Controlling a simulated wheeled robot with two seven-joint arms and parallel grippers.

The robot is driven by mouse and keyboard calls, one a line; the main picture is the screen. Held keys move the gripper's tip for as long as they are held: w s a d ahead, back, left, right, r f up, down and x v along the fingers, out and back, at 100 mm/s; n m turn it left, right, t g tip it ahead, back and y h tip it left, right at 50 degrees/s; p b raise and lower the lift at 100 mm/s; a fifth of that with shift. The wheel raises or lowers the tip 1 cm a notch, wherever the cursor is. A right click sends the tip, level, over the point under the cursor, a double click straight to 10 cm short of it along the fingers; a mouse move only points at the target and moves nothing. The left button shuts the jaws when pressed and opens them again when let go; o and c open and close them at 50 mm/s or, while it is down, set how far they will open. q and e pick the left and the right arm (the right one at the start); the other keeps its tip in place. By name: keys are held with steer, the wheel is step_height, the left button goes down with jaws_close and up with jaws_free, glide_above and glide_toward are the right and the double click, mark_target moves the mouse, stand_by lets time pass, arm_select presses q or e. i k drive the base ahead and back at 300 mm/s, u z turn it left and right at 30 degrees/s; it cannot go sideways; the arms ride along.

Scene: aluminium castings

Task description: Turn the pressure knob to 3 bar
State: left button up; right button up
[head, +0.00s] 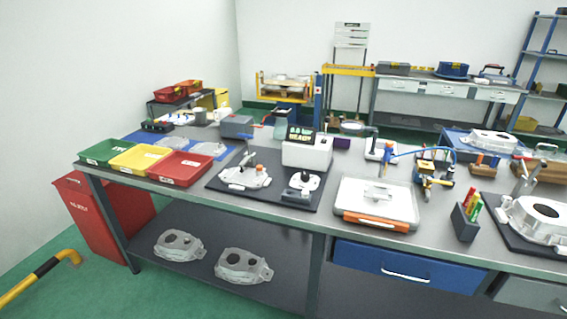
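A white box-shaped unit (307,152) stands on the bench's black mat, with a dark display (299,134) on top showing small green and amber text, too small to read surely. I cannot tell which part is the pressure knob, nor any bar setting. Neither of my grippers is in view.
Green (106,153), yellow (139,159) and red (181,169) trays line the bench's left end. A casting (245,177) lies on the mat. A clear-lidded case (376,203), a marker holder (464,223) and a large casting (537,222) are to the right. A yellow-black rail (40,273) is lower left.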

mark_target(305, 176)
steer(key=z, duration=0.2)
steer(key=i, duration=0.8)
steer(key=z, duration=0.55)
